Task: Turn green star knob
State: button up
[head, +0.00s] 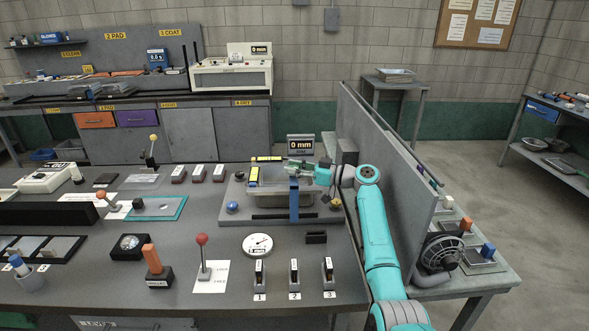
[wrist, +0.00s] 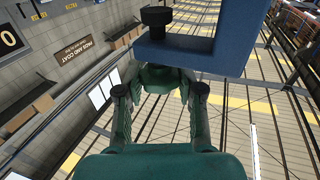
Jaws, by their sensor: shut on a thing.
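The green star knob (wrist: 162,78) shows in the wrist view as a dark green shape below the blue bracket (wrist: 225,50), partly hidden between my fingers. My gripper (wrist: 160,94) has one finger on each side of it and is shut on it. In the head view my gripper (head: 302,170) reaches in from the right, at the top of the upright blue bracket (head: 294,200) over a grey tray fixture (head: 265,215). The knob's star outline and its turn angle cannot be made out.
A display reading 0 mm (head: 300,144) stands behind the fixture. A dial gauge (head: 258,244), a red-ball lever (head: 202,255) and several small switches are in front.

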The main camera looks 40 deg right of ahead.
jog(key=shift+f, duration=0.35)
jog(key=o, duration=1.2)
jog(key=shift+r, duration=0.15)
notch_tip(320, 180, up, 10)
jog(key=shift+f, duration=0.1)
